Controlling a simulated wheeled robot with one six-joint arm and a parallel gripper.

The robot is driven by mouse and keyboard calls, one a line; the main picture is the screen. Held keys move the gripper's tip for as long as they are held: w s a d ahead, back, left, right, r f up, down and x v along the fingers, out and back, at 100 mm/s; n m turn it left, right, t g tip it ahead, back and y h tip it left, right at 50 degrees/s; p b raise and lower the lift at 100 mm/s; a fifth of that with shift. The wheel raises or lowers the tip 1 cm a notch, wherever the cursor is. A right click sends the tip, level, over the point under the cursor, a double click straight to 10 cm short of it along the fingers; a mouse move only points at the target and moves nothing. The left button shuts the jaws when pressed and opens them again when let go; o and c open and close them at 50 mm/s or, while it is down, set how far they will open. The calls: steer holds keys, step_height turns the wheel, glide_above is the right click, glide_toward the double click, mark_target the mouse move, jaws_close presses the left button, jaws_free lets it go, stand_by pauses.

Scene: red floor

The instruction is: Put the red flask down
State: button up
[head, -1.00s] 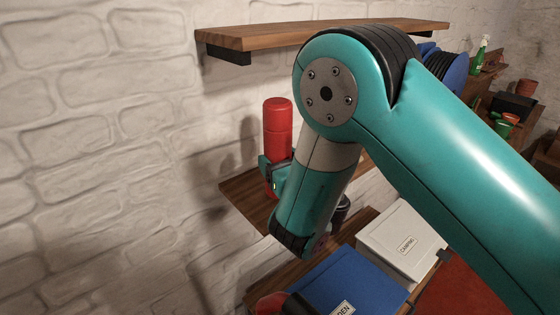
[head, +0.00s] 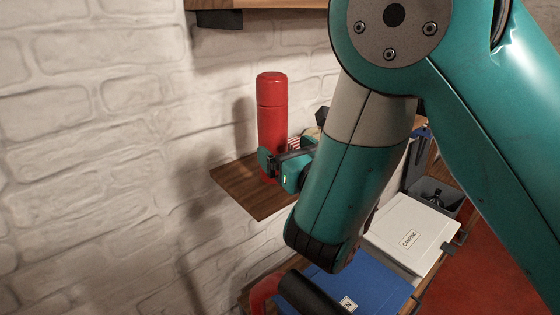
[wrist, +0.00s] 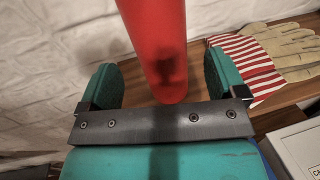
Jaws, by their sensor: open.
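The red flask (head: 272,115) stands upright on the left end of a small wooden shelf (head: 240,188) against the white brick wall. My gripper (head: 280,165) is at the flask's lower part, with its fingers around it. In the wrist view the flask (wrist: 160,45) stands between the two teal fingers of my gripper (wrist: 162,88). Both fingers are apart from it, with a gap on each side. The flask's base appears to rest on the wooden board. Part of its lower body is hidden by my gripper in the head view.
Striped work gloves (wrist: 262,60) lie on the shelf to the right of the flask. Below are a white case (head: 408,232) and a blue case (head: 365,285). A higher wooden shelf (head: 270,4) is above. The brick wall is close on the left.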

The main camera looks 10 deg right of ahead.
steer(key=shift+b+v, duration=0.55)
steer(key=shift+v, duration=0.5)
steer(key=w+d+m+h, duration=0.2)
steer(key=d+m+h, duration=0.5)
steer(key=m, duration=0.4)
steer(key=s+d+f+m+g+h, duration=0.2)
steer(key=s+d+f+m+g, duration=0.35)
steer(key=m, duration=0.85)
steer(key=s+a+r+m+g+y, duration=0.2)
steer(key=s+m+g+y, duration=0.1)
steer(key=s, duration=0.7)
steer(key=s+a+r+m+g+y, duration=0.3)
steer(key=s+m+g, duration=0.2)
steer(key=s+g, duration=0.3)
steer(key=s, duration=0.3)
steer(key=shift+r+m, duration=0.15)
steer(key=shift+m, duration=0.15)
steer(key=shift+a, duration=0.1)
